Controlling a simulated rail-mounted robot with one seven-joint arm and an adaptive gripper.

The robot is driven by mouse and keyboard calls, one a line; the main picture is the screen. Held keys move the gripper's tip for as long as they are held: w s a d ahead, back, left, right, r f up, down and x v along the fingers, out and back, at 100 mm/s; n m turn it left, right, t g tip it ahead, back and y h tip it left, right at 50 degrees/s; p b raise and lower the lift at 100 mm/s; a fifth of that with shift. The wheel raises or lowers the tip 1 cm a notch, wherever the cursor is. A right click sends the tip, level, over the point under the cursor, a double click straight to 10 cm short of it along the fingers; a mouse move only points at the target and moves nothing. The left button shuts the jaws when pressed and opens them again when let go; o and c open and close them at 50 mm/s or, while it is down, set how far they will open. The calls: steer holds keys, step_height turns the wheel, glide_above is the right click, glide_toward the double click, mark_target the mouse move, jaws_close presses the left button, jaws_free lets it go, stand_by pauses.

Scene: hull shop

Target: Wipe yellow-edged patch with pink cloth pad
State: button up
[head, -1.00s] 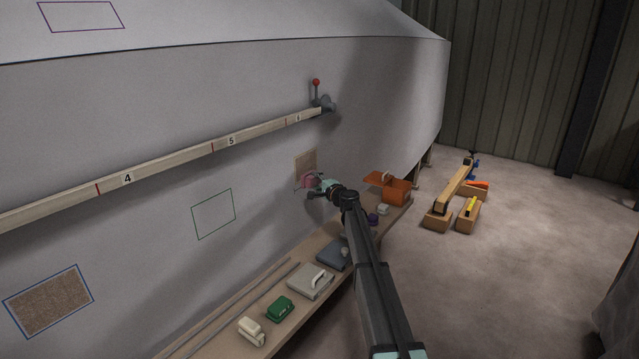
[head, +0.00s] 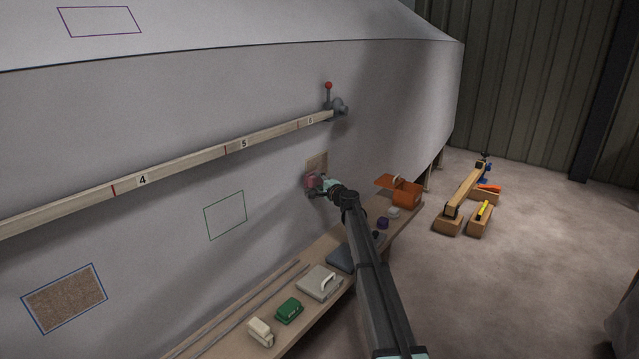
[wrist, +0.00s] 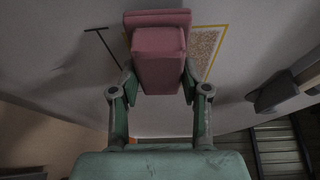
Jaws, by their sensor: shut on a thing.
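My gripper (head: 322,185) is shut on the pink cloth pad (wrist: 160,55), seen large in the wrist view with a finger on each side. The pad also shows in the head view (head: 310,181), at the hull wall by the lower left of a brownish patch. In the wrist view this yellow-edged patch (wrist: 207,45) has a speckled face and a yellow border. The pad hides its left part. Whether the pad touches the hull surface I cannot tell.
A bench (head: 225,325) below holds a green block (head: 289,310), a grey float (head: 320,283) and an open orange box (head: 405,192). A wooden rail (head: 190,170) runs along the hull above. A blue-edged brown patch (head: 64,298) and an empty green outline (head: 225,215) lie left.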

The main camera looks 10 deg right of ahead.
stand_by(0.3)
steer(key=w+d+f+b, duration=0.3)
steer(key=f+b, duration=0.1)
steer(key=b, duration=0.2)
steer(key=shift+w+d+f, duration=0.3)
steer(key=shift+d+f, duration=0.05)
steer(key=shift+d, duration=0.05)
steer(key=shift+w+a+b, duration=0.3)
steer(key=shift+w+a, duration=0.4)
steer(key=shift+a, duration=0.05)
stand_by(0.7)
steer(key=shift+r, duration=0.15)
steer(key=shift+w+a+r+p, duration=0.1)
steer(key=shift+r+p, duration=0.9)
steer(key=shift+r, duration=2.2)
steer(key=shift+a+r+p, duration=0.1)
steer(key=shift+r+p, duration=0.9)
steer(key=shift+r, duration=2.2)
step_height(320, 180, down, 13)
steer(key=b, duration=1.3)
steer(key=shift+d+f, duration=0.2)
